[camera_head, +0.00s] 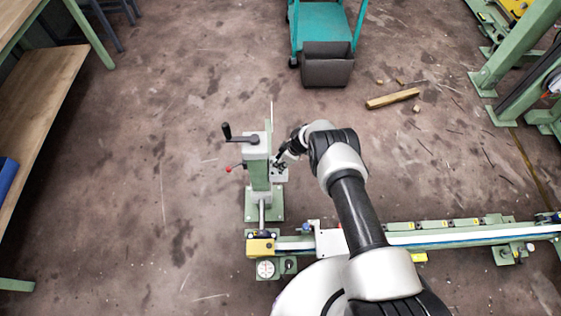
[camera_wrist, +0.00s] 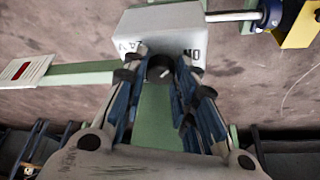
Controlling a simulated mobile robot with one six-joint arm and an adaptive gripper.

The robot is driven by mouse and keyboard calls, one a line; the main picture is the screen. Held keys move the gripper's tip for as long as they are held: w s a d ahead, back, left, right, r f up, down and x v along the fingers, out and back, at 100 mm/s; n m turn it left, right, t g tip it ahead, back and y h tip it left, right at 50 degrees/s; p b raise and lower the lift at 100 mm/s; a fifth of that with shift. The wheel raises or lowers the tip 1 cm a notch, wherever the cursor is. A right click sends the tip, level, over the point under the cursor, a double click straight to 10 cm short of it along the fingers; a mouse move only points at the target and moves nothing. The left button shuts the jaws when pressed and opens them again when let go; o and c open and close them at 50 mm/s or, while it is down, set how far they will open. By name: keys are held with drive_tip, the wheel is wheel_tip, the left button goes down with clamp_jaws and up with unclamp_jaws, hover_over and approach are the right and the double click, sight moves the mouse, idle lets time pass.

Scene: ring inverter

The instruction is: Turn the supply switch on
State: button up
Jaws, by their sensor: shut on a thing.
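The supply switch is a black round knob (camera_wrist: 160,68) with a pale mark on it, on a light grey box (camera_wrist: 150,27) in the wrist view. The lettering "ON" shows upside down to the knob's right, and other letters, partly hidden, show to its left. My gripper (camera_wrist: 159,74) has its two fingers closed on either side of the knob. In the head view my gripper (camera_head: 279,161) reaches from the right to the grey box (camera_head: 279,174) on the green post. The knob itself is hidden or too small to see there.
The green machine post (camera_head: 258,176) carries a black crank (camera_head: 238,136) and a small red-tipped lever (camera_head: 229,169). A long green rail (camera_head: 465,235) runs to the right.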

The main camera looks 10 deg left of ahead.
drive_tip(key=shift+f+n+g, duration=0.1)
drive_tip(key=shift+n+g, duration=0.4)
drive_tip(key=shift+n, duration=1)
drive_tip(key=o, duration=0.8)
drive_tip(key=shift+w+d+r, duration=0.1)
drive_tip(key=shift+w+r, duration=0.05)
drive_tip(key=shift+r, duration=0.35)
drive_tip(key=v, duration=1.1)
drive_tip(key=shift+d, duration=0.1)
